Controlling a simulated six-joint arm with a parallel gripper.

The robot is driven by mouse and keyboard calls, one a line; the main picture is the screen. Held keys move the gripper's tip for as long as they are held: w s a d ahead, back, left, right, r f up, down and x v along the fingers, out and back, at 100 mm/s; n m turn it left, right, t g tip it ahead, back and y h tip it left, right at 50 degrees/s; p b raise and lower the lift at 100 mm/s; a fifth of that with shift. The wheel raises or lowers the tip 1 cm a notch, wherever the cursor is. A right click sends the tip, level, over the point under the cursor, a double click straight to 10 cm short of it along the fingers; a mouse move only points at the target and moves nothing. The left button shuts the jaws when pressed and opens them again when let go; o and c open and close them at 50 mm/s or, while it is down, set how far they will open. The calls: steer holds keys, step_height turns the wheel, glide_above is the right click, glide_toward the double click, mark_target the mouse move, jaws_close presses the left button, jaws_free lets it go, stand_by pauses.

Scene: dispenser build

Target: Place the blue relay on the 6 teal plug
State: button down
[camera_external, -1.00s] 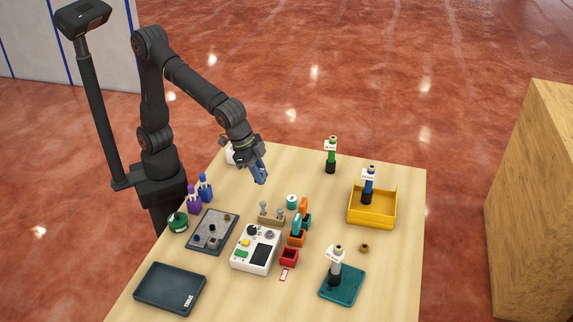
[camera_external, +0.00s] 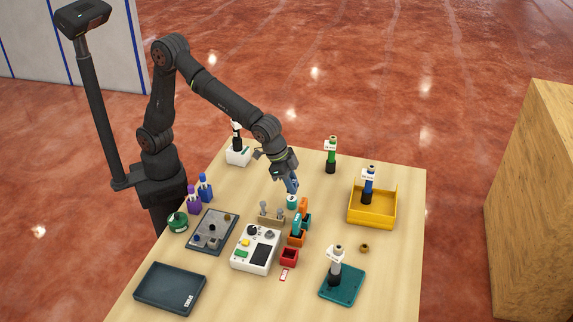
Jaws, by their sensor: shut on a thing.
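My gripper (camera_external: 287,175) is shut on the blue relay (camera_external: 291,186) and points down. The relay's lower end is just over or at the small round teal plug (camera_external: 291,203), near the middle of the table. I cannot tell whether the two touch. The plug's top is partly covered by the relay, and no number on it is readable in this view.
Orange and teal pieces (camera_external: 299,232) stand close right of the plug, and a tan block with grey knobs (camera_external: 271,214) stands left. A white control box (camera_external: 256,249) is in front. A yellow bin (camera_external: 372,211) is at right.

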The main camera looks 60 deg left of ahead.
steer(key=shift+f, duration=1.3)
steer(key=shift+f, duration=0.1)
steer(key=c, duration=1.3)
jaws_free()
steer(key=shift+o, duration=0.2)
steer(key=v, duration=1.2)
steer(key=x, duration=1.2)
steer(key=shift+r, duration=2)
